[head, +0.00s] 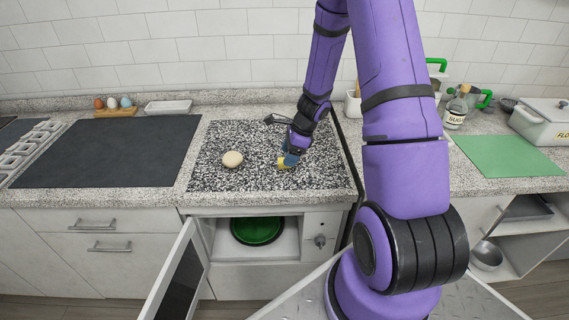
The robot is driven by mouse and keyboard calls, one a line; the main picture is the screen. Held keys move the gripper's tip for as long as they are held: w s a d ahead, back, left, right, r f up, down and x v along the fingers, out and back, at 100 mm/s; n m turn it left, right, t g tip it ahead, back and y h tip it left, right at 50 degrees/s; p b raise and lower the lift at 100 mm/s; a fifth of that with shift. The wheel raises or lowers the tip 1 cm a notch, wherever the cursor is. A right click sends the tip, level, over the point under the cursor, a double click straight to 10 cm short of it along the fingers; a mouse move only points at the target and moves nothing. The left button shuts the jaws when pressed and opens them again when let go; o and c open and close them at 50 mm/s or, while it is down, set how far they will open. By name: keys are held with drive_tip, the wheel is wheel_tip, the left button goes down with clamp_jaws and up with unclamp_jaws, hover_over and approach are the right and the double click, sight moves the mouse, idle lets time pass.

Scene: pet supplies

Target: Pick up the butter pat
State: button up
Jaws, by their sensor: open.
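The butter pat (284,163) looks like a small yellow block on the speckled black-and-white counter section. My gripper (287,160) is at the end of the purple arm, low over the counter and right at the yellow block. It is open, with its fingertips beside or around the block; I cannot tell which at this size. Part of the block is hidden by the gripper.
A round cream item (232,159) lies left of the gripper. A dark mat (105,150), a white tray (167,107) and an egg holder (115,110) are further left. A cabinet door (178,275) stands open below, showing a green bowl (257,230). A green board (486,155) lies right.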

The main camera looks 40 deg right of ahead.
drive_tip(key=shift+x, duration=1.05)
drive_tip(key=c, duration=1)
drive_tip(key=shift+r, duration=0.15)
drive_tip(key=shift+r, duration=1.7)
drive_tip(key=s+d, duration=0.2)
drive_tip(key=s, duration=0.2)
drive_tip(key=s+d+r, duration=0.1)
drive_tip(key=s+d, duration=0.1)
drive_tip(key=s, duration=0.3)
drive_tip(key=s+d, duration=0.3)
drive_tip(key=s, duration=0.2)
drive_tip(key=shift+s+r, duration=0.15)
drive_tip(key=shift+s, duration=0.1)
